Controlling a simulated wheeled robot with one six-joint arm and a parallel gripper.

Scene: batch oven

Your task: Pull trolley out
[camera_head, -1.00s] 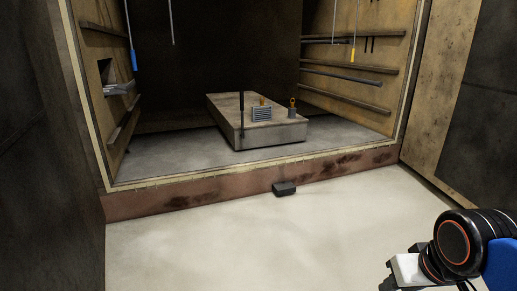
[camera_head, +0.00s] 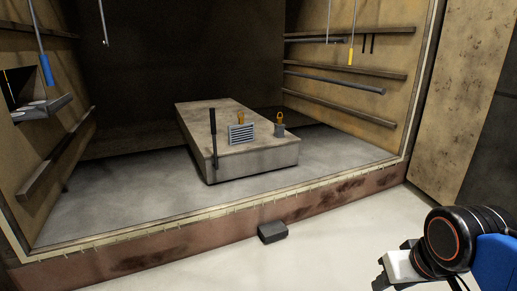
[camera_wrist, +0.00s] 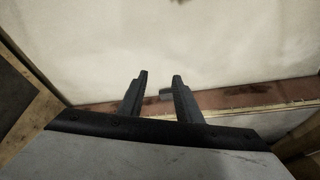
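The trolley (camera_head: 255,160) appears to be the low, flat, grey-brown block on the oven floor, inside the open chamber. A black upright bar (camera_head: 213,138) stands at its front left corner. A small slatted grey box (camera_head: 241,133) and a grey piece with an orange ring (camera_head: 280,125) sit on its top. My gripper (camera_wrist: 160,76) is open in the wrist view, with two dark fingers apart and nothing between them. It is well away from the trolley. In the head view only part of my arm's end shows at the lower right, and the fingertips are not clear.
A raised reddish sill (camera_head: 190,246) runs along the oven's front. A small dark block (camera_head: 272,232) lies on the pale floor against it. Rails (camera_head: 335,83) line the right wall, and rods with blue (camera_head: 46,70) and yellow (camera_head: 351,57) ends hang down. An open door (camera_head: 455,90) stands at right.

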